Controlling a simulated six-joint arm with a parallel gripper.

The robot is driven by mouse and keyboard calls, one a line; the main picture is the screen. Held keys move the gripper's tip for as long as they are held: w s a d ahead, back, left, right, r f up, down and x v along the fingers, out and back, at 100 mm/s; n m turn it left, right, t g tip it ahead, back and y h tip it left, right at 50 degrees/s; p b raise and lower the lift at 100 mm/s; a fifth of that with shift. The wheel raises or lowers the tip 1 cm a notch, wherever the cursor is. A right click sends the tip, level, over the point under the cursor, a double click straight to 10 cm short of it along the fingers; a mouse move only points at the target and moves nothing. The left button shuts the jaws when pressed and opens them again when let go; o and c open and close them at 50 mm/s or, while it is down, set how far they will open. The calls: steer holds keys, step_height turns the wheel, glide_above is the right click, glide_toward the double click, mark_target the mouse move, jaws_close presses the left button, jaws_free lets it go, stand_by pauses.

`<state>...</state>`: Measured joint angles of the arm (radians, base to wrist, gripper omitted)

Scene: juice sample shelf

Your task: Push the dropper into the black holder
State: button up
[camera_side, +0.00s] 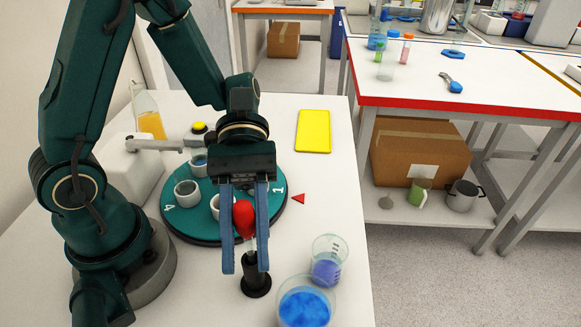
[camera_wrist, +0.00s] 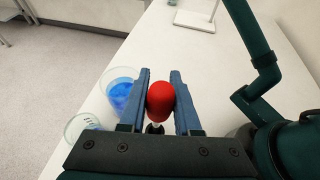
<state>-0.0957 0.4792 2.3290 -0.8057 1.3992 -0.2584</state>
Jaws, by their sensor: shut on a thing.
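The dropper (camera_side: 244,219) has a red rubber bulb and a pale stem. The black holder (camera_side: 256,280) stands on the white table near its front, with a round base and an upright tube. My gripper (camera_side: 245,268) is shut on the dropper, with its blue fingers on either side of the bulb. The stem's lower end is at the top of the holder; how deep it sits inside I cannot tell. In the wrist view the red bulb (camera_wrist: 160,100) shows between the fingers (camera_wrist: 162,78) and hides most of the stem and holder.
A beaker of blue liquid (camera_side: 304,304) and a smaller beaker (camera_side: 328,262) stand close to the right of the holder. A green turntable (camera_side: 274,222) with several white cups lies behind. A yellow pad (camera_side: 313,131) lies farther back. The table's right edge is nearby.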

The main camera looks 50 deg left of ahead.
mark_target(248, 240)
steer(key=shift+f, duration=1.7)
steer(key=o, duration=0.9)
